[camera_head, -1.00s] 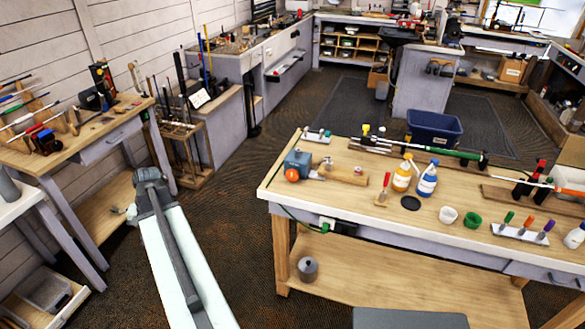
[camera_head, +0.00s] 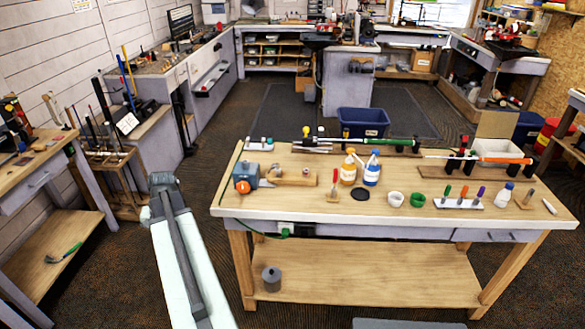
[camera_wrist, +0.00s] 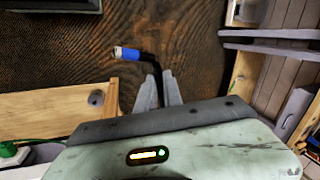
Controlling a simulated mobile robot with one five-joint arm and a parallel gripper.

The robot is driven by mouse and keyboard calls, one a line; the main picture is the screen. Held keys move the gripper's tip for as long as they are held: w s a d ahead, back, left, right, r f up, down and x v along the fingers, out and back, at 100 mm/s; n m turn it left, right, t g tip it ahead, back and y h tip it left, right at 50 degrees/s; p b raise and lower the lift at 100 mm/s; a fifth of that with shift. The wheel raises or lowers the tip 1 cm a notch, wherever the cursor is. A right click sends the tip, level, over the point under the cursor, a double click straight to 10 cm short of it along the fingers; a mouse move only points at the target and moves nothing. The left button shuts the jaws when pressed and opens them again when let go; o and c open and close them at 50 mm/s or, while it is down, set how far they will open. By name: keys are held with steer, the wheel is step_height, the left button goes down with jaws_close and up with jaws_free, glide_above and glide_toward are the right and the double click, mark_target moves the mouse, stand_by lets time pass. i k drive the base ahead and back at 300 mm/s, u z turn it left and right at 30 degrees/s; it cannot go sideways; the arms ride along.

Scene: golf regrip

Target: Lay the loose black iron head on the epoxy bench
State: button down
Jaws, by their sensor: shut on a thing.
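My gripper (camera_wrist: 157,84) is shut on a slim black piece with a blue and white end (camera_wrist: 126,53), which looks like the loose black iron head. The blue end points left above the fingers, over dark carpet. In the head view my arm reaches forward at lower left, and the fingers and held piece are hidden. The bench with bottles and cups, which seems to be the epoxy bench (camera_head: 300,207), stands right of my arm. It has a wooden top with a pale front edge.
On that bench are a blue clamp-like tool (camera_head: 246,178), an orange-capped bottle (camera_head: 348,168), a blue-labelled bottle (camera_head: 372,172), a black disc (camera_head: 360,195) and small cups. A green-ended club head (camera_head: 62,255) lies on the left bench's lower shelf. Open carpet lies between the benches.

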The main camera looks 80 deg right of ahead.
mark_target(310, 169)
steer(key=z, duration=1.85)
